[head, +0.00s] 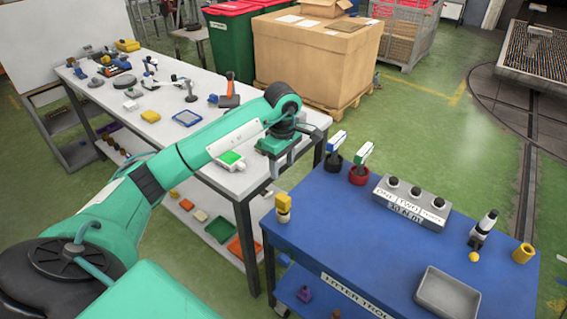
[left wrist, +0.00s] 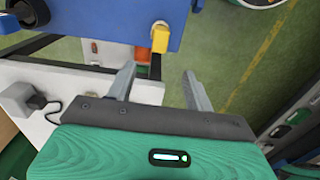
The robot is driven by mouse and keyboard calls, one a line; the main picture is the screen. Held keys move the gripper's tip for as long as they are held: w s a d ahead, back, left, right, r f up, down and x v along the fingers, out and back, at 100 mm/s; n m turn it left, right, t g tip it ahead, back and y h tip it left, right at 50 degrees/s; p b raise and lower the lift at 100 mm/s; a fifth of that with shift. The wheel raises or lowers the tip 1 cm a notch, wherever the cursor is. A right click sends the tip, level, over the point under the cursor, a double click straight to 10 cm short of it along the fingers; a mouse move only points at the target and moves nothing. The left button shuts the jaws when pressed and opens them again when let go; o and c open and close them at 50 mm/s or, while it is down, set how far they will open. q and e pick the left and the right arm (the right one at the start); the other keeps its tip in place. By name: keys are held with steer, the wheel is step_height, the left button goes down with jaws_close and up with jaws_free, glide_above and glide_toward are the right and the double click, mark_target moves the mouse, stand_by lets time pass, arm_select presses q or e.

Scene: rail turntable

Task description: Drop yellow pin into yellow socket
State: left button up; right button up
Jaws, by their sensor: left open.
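A yellow block on a paler round base (head: 283,207) stands at the left corner of the blue table; I take it for the yellow pin, but cannot be sure. It also shows in the left wrist view (left wrist: 160,39), ahead of the fingers. A yellow cylinder with a dark hollow top (head: 523,253), likely the yellow socket, stands near the blue table's right edge. My left gripper (head: 279,168) is open and empty, pointing down above and behind the yellow block, apart from it. Its two fingers show spread in the left wrist view (left wrist: 160,85). My right gripper is not in view.
The blue table (head: 345,235) also bears a grey box with black knobs (head: 410,203), a grey tray (head: 447,293), a black-and-white device (head: 483,230), and red and black holders with upright tools. A white table (head: 150,95) with several items stands beneath my left arm.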

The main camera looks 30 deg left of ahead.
mark_target(283, 197)
arm_select(q)
step_height(283, 197, down, 12)
steer(key=p, duration=0.4)
steer(key=shift+d+f, duration=0.1)
steer(key=shift+f, duration=0.7)
jaws_close()
steer(key=shift+r, duration=0.1)
steer(key=shift+r, duration=0.55)
steer(key=shift+r+p, duration=0.1)
steer(key=shift+p, duration=0.2)
steer(key=shift+r+p, duration=1.1)
steer(key=shift+r, duration=1.9)
steer(key=shift+r, duration=0.1)
